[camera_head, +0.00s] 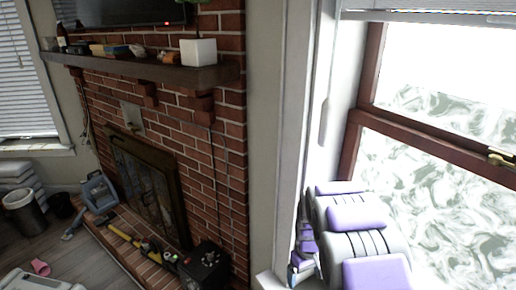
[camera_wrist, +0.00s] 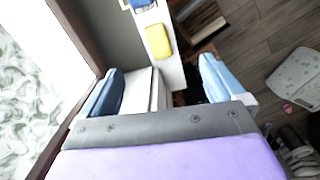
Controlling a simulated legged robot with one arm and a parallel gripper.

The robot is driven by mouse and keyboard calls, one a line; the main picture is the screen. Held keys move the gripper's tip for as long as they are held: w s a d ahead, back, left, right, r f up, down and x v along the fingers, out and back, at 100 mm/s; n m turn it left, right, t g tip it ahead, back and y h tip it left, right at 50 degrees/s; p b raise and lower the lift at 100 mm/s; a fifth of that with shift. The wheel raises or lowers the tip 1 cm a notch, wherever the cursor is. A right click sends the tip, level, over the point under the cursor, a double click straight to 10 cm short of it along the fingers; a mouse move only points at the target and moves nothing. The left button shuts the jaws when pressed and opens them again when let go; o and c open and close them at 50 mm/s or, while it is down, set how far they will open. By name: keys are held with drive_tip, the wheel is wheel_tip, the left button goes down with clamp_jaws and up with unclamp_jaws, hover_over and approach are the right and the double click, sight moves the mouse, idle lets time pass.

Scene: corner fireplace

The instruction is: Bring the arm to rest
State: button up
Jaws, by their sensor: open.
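My arm, grey with purple pads, is raised at the lower right of the head view, in front of the window (camera_head: 440,150). My gripper (camera_wrist: 161,66) shows in the wrist view with its two blue-grey fingers spread wide apart. No object is held between them. Beyond the fingers lie a white ledge and a yellow object (camera_wrist: 158,41) on it. In the head view the arm links largely hide the gripper, and only a bluish part shows near the window's white side frame.
The window frame and wall stand close to my arm. A brick fireplace (camera_head: 150,190) with a wooden mantel (camera_head: 140,72) is to the left. A white planter (camera_head: 198,52) stands on the mantel. A blue jug (camera_head: 98,192), a black box (camera_head: 205,265) and a bin (camera_head: 25,213) are low down.

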drive_tip(key=s+r+m, duration=0.3)
drive_tip(key=s+r, duration=1.1)
drive_tip(key=s, duration=0.2)
drive_tip(key=s+r+m, duration=0.1)
drive_tip(key=s+r, duration=0.1)
drive_tip(key=s, duration=0.8)
drive_tip(key=s+r+m+g, duration=0.1)
drive_tip(key=s+r, duration=0.1)
drive_tip(key=s, duration=0.9)
drive_tip(key=shift+a+r, duration=0.25)
drive_tip(key=shift+a, duration=0.2)
